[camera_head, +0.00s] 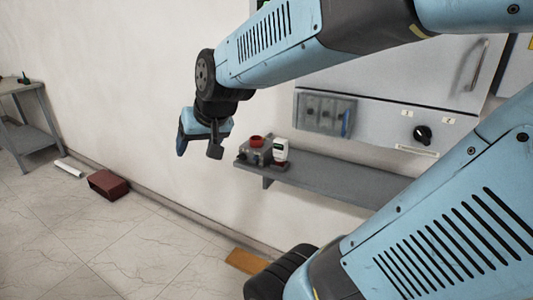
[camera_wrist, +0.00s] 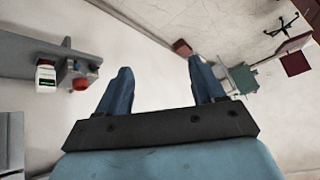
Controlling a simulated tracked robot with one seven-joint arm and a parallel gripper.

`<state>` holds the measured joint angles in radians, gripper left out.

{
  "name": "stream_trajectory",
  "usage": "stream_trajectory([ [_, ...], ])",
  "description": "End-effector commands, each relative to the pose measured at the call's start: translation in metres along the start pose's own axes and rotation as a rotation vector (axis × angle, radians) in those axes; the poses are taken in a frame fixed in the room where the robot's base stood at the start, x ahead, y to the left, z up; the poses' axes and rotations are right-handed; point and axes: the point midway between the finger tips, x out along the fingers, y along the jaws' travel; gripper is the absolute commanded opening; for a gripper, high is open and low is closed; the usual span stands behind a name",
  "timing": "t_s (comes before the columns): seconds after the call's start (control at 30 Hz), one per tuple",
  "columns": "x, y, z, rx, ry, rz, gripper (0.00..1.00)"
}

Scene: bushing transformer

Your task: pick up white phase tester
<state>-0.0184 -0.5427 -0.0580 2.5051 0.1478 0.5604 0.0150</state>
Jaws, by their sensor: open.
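The white phase tester (camera_head: 280,151) stands upright on the grey wall shelf (camera_head: 335,176), beside a grey box with a red button (camera_head: 256,145). In the wrist view the tester (camera_wrist: 46,76) is at the left on the shelf (camera_wrist: 18,52), with the red-button box (camera_wrist: 78,80) between it and my gripper. My gripper (camera_wrist: 162,84) is open and empty, its two blue fingers spread apart. In the head view my gripper (camera_head: 183,144) hangs left of the shelf end, apart from the tester.
A grey cabinet with a black knob (camera_head: 422,134) is on the wall above the shelf. A dark red box (camera_head: 108,184) and a white roll-like item (camera_head: 69,167) lie on the floor. A grey table (camera_head: 30,127) stands at far left.

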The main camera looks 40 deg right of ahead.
Motion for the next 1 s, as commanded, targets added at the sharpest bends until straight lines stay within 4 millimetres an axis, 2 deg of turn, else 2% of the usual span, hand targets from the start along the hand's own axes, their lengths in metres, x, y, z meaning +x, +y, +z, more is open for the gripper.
stream_trajectory([
  [0.03,0.017,0.001,-0.009,0.037,0.016,-0.006,0.68],
  [0.27,0.081,0.019,-0.049,0.217,0.136,0.005,0.68],
  [0.5,0.144,0.059,-0.075,0.39,0.272,0.099,0.68],
  [0.8,0.205,0.133,-0.079,0.543,0.46,0.32,0.68],
  [1.0,0.227,0.186,-0.066,0.581,0.594,0.517,0.68],
])
